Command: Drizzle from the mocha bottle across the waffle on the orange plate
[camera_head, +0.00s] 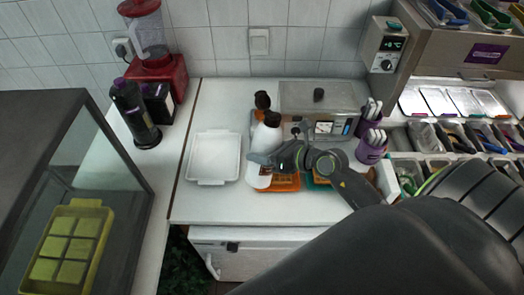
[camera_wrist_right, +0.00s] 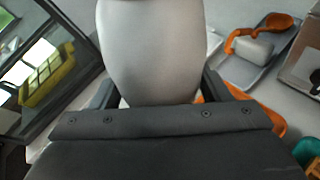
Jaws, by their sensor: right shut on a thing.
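My right gripper (camera_head: 264,158) is shut on a white bottle with a dark brown cap (camera_head: 261,176). The bottle also fills the top middle of the right wrist view (camera_wrist_right: 150,50), between the fingers. It looks roughly upright in the head view; I can read no label. The orange plate (camera_head: 287,184) lies just right of the bottle, partly behind my arm, and its edge shows in the right wrist view (camera_wrist_right: 270,115). I cannot make out the waffle on it. My left gripper is not in view.
A white tray (camera_head: 213,157) lies on the left of the counter. A teal plate (camera_head: 313,184) is partly under my arm. Purple cups (camera_head: 371,150) stand at right. The counter's front left is clear.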

